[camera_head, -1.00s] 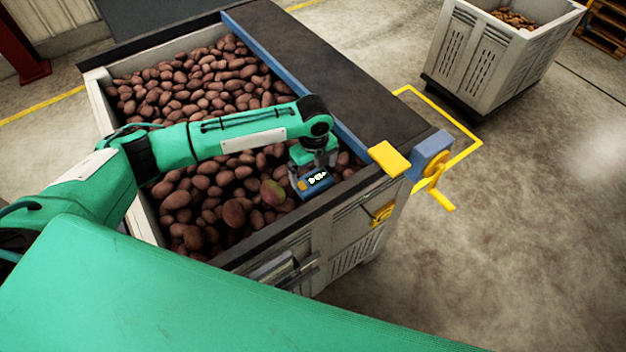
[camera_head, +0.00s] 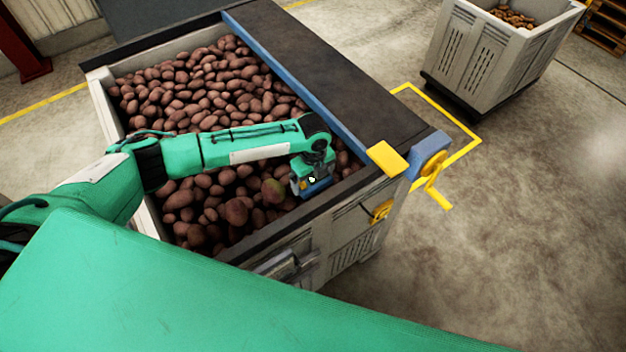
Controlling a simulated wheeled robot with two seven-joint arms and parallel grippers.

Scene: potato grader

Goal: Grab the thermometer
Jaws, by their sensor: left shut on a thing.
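My left gripper (camera_head: 312,178) points down over the near right corner of the potato box, low over the potatoes. It is shut on a small blue thing with a light mark on its face, which I take for the thermometer (camera_head: 318,188). The fingertips and the lower end of the thermometer are too small and hidden to make out, so I cannot tell whether it touches the potatoes. My right gripper is not in view.
The box of red-brown potatoes (camera_head: 205,85) has a dark near rim (camera_head: 290,222) and a blue bar (camera_head: 290,75) along its right side. A yellow block (camera_head: 388,158) and a yellow crank (camera_head: 434,186) sit at its right corner. A second bin (camera_head: 485,60) stands farther back.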

